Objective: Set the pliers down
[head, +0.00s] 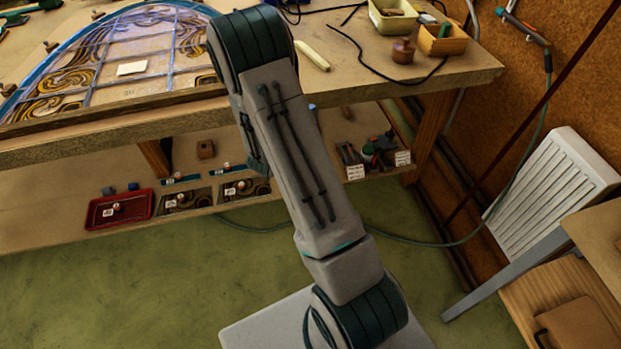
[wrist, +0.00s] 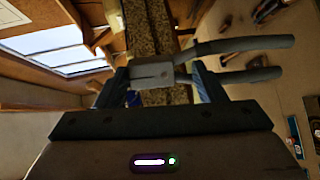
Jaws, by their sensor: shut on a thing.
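The pliers (wrist: 152,76) show in the wrist view as a grey tool with a broad, flat head and two handles reaching to the right. My gripper (wrist: 158,82) is shut on the pliers at the head and the start of the handles. A speckled brown edge (wrist: 146,40) runs behind the pliers; I cannot tell whether they touch it. In the head view my arm hides the gripper and the pliers.
A lower shelf (head: 50,213) holds a red tray (head: 119,209). A white radiator (head: 550,185) stands at the right. Green floor is clear at the left.

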